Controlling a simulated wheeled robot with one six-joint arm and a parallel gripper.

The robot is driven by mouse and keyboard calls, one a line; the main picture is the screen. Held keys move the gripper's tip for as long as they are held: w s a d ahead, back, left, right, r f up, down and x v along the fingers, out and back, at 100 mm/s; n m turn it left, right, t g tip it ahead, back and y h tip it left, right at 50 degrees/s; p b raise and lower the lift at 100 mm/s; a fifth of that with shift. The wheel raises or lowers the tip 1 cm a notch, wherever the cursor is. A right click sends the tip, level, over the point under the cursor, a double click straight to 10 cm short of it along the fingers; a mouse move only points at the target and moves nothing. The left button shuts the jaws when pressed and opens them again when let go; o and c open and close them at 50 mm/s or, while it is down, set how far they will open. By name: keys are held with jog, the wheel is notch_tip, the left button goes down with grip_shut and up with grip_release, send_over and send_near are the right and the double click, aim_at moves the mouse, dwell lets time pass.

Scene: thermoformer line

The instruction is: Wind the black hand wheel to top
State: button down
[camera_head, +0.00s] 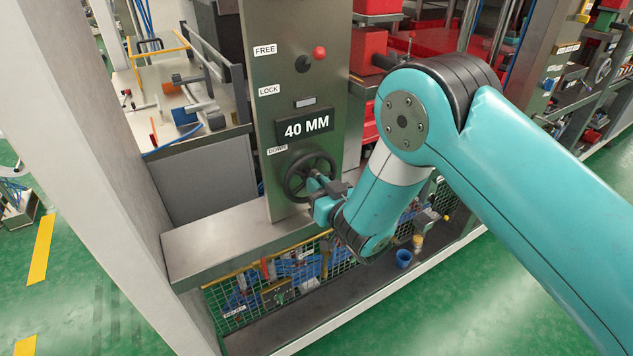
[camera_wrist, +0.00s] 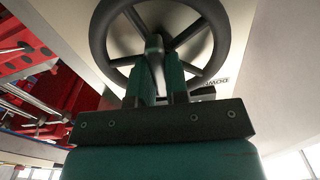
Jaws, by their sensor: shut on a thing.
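The black hand wheel (camera_head: 296,177) is mounted low on the grey metal panel (camera_head: 259,111), beside a DOWN label (camera_head: 277,150). It is a spoked ring, and in the wrist view the wheel (camera_wrist: 100,35) fills the top of the picture. My gripper (camera_head: 318,182) reaches the wheel from the right. In the wrist view my gripper (camera_wrist: 158,62) has its two fingers closed around a light grip piece on the wheel. The fingertips partly hide that piece. The display (camera_head: 306,125) above the wheel reads 40 MM.
A lever with a red knob (camera_head: 319,53) sits higher on the panel, near the FREE label (camera_head: 265,49); a LOCK label (camera_head: 269,90) is below. A bare metal ledge (camera_head: 215,240) runs under the wheel. A blue cup (camera_head: 404,258) stands at the lower right.

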jog(key=n, duration=0.4)
jog(key=shift+f+n, duration=0.1)
jog(key=shift+n, duration=0.2)
jog(key=n, duration=0.4)
jog(key=shift+n, duration=0.4)
jog(key=n, duration=0.2)
jog(key=shift+d+n+p, duration=0.1)
jog(key=shift+n+p, duration=0.3)
jog(key=c, duration=1)
grip_release()
jog(key=shift+w+d+n, duration=0.15)
jog(key=shift+d+n, duration=0.05)
jog(key=shift+n, duration=0.1)
jog(key=shift+c, duration=0.2)
jog(key=shift+a, duration=0.1)
